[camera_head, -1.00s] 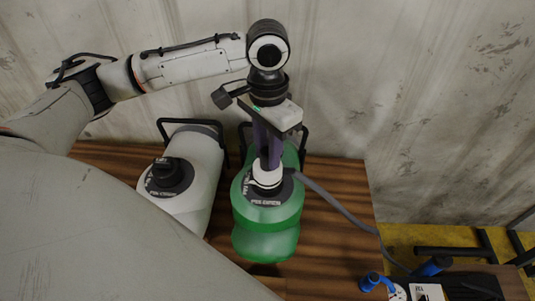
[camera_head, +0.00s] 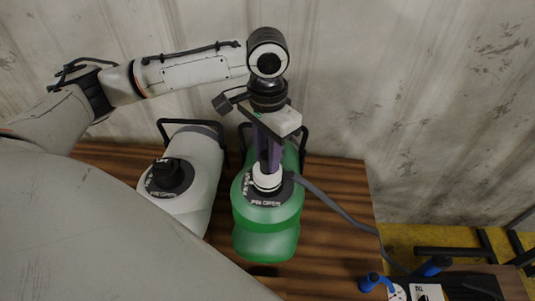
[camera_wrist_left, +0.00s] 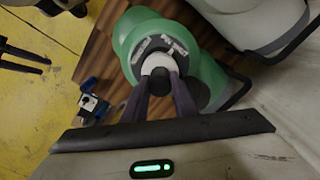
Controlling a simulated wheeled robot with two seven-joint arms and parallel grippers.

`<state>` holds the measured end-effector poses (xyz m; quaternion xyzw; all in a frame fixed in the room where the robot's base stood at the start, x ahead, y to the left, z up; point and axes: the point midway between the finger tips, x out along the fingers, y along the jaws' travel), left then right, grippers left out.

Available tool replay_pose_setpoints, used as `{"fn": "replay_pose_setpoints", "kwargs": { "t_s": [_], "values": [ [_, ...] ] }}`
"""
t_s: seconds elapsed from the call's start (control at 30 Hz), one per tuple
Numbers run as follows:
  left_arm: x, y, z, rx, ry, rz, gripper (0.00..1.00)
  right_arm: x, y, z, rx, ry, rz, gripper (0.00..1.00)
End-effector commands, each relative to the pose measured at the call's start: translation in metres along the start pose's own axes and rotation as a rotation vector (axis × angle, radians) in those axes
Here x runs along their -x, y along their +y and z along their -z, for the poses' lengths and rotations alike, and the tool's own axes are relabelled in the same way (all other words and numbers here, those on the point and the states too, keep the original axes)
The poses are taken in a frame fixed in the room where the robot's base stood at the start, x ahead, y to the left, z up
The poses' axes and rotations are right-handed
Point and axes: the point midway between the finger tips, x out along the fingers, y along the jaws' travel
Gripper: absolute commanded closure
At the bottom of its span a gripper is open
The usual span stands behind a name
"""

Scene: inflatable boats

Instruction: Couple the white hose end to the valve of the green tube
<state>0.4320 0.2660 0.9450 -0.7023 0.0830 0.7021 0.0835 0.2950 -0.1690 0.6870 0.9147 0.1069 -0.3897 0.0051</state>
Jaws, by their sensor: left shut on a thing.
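The green tube (camera_head: 265,241) lies on the wooden table, with a dark printed ring around its valve on top. The white hose end (camera_head: 267,178) sits at the middle of that ring; it also shows in the left wrist view (camera_wrist_left: 158,64). The valve itself is hidden under it, so I cannot tell whether the two are locked together. My left gripper (camera_head: 267,166) points down and is shut on the white hose end; its two purple fingers show in the left wrist view (camera_wrist_left: 160,84). A grey hose (camera_head: 335,207) runs from the hose end to the right.
A white tube (camera_head: 193,160) with a black valve cap (camera_head: 168,174) lies left of the green one. A blue pump part (camera_head: 372,281) and a small gauge box are at the lower right. A stained wall (camera_head: 430,110) stands behind the table (camera_head: 335,250).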

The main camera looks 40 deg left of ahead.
Motion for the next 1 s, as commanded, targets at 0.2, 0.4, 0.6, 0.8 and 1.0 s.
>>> {"fn": "replay_pose_setpoints", "kwargs": {
  "t_s": [0.2,0.4,0.6,0.8,1.0],
  "values": [
    [0.0,0.0,0.0,0.0,0.001,0.0,0.99,0.0,0.0,0.0,0.0,0.0,0.0,0.53],
    [-0.003,0.0,0.0,0.0,0.0,0.0,0.99,0.0,0.0,0.0,0.0,0.0,0.0,0.53],
    [-0.006,0.0,0.0,0.0,0.0,0.0,0.99,0.0,0.0,0.0,0.0,0.0,0.0,0.53],
    [-0.009,0.0,0.0,0.0,0.001,-0.001,0.99,-0.001,0.0,0.0,0.0,0.001,0.0,0.53],
    [-0.013,0.0,0.0,0.0,0.0,-0.001,0.99,-0.001,0.0,0.0,0.0,0.001,0.0,0.53]
  ]
}}
